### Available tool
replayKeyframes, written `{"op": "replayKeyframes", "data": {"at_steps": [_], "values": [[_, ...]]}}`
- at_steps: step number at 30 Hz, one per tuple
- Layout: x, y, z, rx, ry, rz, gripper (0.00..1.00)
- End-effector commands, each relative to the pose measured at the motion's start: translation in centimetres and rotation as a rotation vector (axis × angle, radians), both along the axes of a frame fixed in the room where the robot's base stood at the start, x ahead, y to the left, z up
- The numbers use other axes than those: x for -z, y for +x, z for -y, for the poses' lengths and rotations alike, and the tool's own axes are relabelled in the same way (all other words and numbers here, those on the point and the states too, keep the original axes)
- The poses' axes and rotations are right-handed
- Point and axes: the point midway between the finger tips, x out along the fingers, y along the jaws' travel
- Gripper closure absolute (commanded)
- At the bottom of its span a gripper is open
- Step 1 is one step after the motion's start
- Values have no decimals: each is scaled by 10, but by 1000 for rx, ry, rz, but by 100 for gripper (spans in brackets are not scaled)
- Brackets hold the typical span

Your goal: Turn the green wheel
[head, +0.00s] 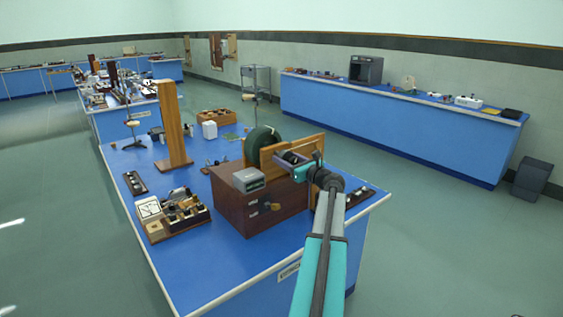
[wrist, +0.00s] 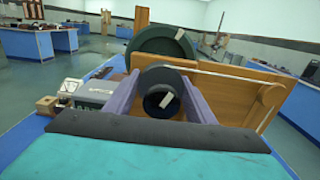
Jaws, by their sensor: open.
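A large dark green wheel (head: 258,146) stands upright behind a wooden board on top of a brown wooden box on the near bench. It also shows in the wrist view (wrist: 150,43), with a pale mark near its upper right. A smaller, very dark wheel (wrist: 153,88) with a pale mark sits in front of it. My gripper (wrist: 160,80) is open, its two purple fingers on either side of the smaller wheel. I cannot tell whether they touch it. In the head view my gripper (head: 290,159) is at the board's front, and the smaller wheel is partly hidden.
The wooden board (wrist: 235,95) carries a thin belt to a small pulley (wrist: 270,95) at right. A grey box (head: 248,180) sits on the brown box (head: 245,210). A meter set (head: 150,210) and a tall wooden post (head: 171,125) stand left. The bench's front left is clear.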

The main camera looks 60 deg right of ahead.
Motion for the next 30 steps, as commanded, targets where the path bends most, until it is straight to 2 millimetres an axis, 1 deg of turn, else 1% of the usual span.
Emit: {"op": "replayKeyframes", "data": {"at_steps": [5, 11, 24, 30], "values": [[2, -7, -2, 1, 0, -1, 50], [3, -26, -9, 2, 0, -1, 50], [2, -92, -31, 3, 0, 1, 50], [1, -116, -39, 1, -1, 2, 50]]}}
